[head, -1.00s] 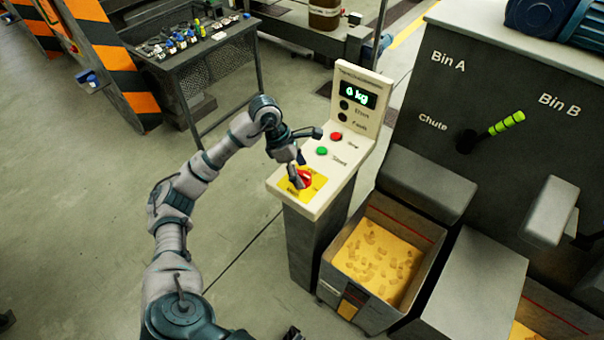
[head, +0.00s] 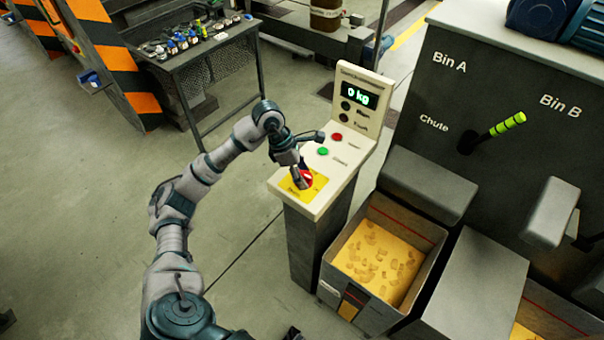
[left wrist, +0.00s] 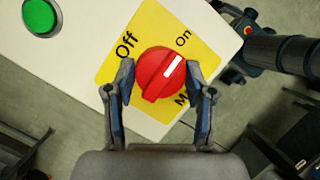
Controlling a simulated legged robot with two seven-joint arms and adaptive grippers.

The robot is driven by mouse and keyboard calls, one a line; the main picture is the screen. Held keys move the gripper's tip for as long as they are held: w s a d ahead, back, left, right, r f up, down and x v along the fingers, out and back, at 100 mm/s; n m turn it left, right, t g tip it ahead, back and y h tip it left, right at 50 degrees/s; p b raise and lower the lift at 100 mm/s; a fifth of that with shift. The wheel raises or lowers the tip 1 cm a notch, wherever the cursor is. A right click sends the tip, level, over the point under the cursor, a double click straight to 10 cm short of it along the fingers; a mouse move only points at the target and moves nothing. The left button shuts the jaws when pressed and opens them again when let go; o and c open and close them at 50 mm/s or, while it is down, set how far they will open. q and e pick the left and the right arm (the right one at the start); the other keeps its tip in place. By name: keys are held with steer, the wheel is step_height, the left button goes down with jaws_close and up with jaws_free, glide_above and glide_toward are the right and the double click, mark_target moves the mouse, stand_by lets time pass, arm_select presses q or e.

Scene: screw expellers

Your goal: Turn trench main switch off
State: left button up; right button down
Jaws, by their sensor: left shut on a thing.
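The main switch is a round red knob (head: 307,179) on a yellow plate (head: 318,189) at the near end of the control panel. In the left wrist view the knob (left wrist: 160,74) has a white mark pointing up and right, toward the word "On". "Off" is printed on the left of the plate (left wrist: 150,22). My left gripper (head: 300,183) is at the knob, and its two fingers (left wrist: 159,84) are closed on the knob's left and right sides. In the head view the gripper partly hides the knob. My right gripper is not in view.
A green button (head: 323,151) and a red button (head: 337,137) sit farther up the panel. The display (head: 359,94) reads "0 kg". A bin of yellow pieces (head: 333,262) stands right of the pedestal. A lever (head: 507,125) sticks out of the machine. Open floor lies left.

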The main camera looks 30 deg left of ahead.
arm_select(q)
steer(key=n, duration=0.2)
steer(key=n+t+p, duration=0.1)
steer(key=n, duration=0.1)
steer(key=shift+r+t+y, duration=0.15)
steer(key=shift+t+y, duration=0.15)
steer(key=shift+y, duration=0.1)
steer(key=n, duration=0.2)
steer(key=shift+s+n+t+y, duration=0.1)
steer(key=shift+n+t+y, duration=0.3)
steer(key=shift+n+y, duration=0.3)
steer(key=shift+n, duration=0.6)
steer(key=n+y, duration=0.1)
steer(key=n, duration=0.2)
steer(key=shift+d+n+t+p, duration=0.15)
steer(key=shift+n+t+p, duration=0.15)
steer(key=shift+t+p, duration=0.1)
steer(key=n+y, duration=0.2)
steer(key=n, duration=0.2)
steer(key=shift+n, duration=0.3)
steer(key=shift+n+y, duration=0.3)
steer(key=shift+n, duration=0.3)
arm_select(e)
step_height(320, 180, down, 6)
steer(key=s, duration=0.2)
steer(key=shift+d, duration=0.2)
